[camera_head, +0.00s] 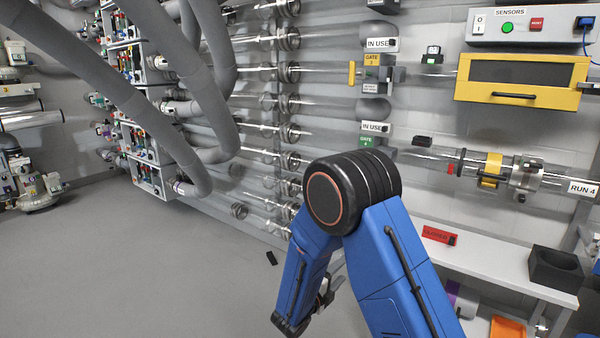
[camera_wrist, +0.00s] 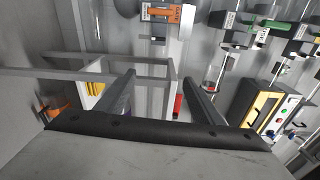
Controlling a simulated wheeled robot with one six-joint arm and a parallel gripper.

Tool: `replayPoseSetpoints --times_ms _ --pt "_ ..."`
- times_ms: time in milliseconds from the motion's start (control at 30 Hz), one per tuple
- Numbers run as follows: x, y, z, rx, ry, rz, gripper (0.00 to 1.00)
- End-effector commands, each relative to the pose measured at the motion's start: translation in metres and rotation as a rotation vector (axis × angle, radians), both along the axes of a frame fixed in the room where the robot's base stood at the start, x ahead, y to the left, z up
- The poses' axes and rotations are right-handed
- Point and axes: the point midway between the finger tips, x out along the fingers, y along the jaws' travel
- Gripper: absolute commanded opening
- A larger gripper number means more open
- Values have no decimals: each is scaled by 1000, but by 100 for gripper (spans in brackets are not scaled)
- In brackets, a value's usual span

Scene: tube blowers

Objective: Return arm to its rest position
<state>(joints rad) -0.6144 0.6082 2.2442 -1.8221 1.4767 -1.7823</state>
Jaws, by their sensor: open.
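My blue arm is bent at a large black joint in the lower middle of the head view, with one link sloping down left and the other down right. My gripper (camera_head: 326,292) shows only partly there, low behind the arm links, and its fingertips are hard to make out. In the wrist view my gripper (camera_wrist: 160,77) has its two dark fingers spread wide apart. Nothing is held between them. A pale frame and grey surfaces show beyond the fingers.
A white bench (camera_head: 480,262) with a red tag (camera_head: 438,235) and a black bin (camera_head: 555,268) stands right of the arm. Clear tubes (camera_head: 430,160), a yellow-framed box (camera_head: 520,80) and a sensor box (camera_head: 525,27) line the wall. Grey hoses (camera_head: 165,120) hang left. The floor (camera_head: 150,270) at left is mostly clear.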

Motion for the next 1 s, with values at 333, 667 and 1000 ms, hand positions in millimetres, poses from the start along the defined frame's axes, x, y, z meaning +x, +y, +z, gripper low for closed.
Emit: replayPoseSetpoints --times_ms 333,667,1000 --pt "-20 -49 33 176 -95 -148 61" --pt "-77 -131 83 518 -322 -437 61" --pt "-161 -197 116 900 -652 -785 61"
